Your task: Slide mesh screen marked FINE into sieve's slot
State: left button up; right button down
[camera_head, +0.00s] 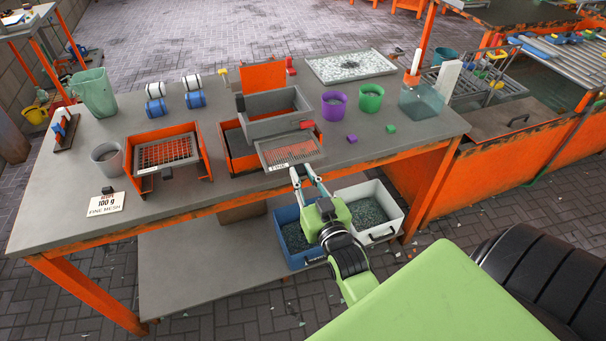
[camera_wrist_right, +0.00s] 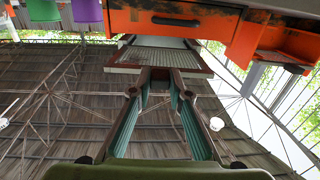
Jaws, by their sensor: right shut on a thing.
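The mesh screen with a label that reads FINE (camera_head: 290,149) is a flat grey-framed panel in front of the sieve (camera_head: 238,148), an orange stand with a grey box on top. My right gripper (camera_head: 304,174) is shut on the screen's near edge. In the right wrist view the screen (camera_wrist_right: 160,56) extends from between the fingertips (camera_wrist_right: 160,75) toward the sieve's orange body (camera_wrist_right: 200,22). Its far edge lies close to the sieve; I cannot tell whether it is inside the slot. My left gripper is not in view.
An orange frame with a coarse mesh (camera_head: 166,152) stands left on the table. A card (camera_head: 105,204) reads 100 g, FINE MESH. Purple (camera_head: 334,105) and green (camera_head: 371,98) cups stand right of the sieve. Blue (camera_head: 288,245) and white (camera_head: 366,211) bins sit below the table's front edge.

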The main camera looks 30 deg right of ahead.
jog(key=shift+r, duration=0.15)
dwell(0.5)
send_near(283, 137)
jog(key=shift+w+d+f, duration=0.2)
jog(key=shift+d+f, duration=0.05)
dwell(2.1)
jog(key=shift+b+x, duration=1.1)
jog(key=shift+x, duration=2.85)
jog(key=c, duration=1.8)
grip_release()
jog(key=shift+s+a+f, duration=0.1)
jog(key=v, duration=1.2)
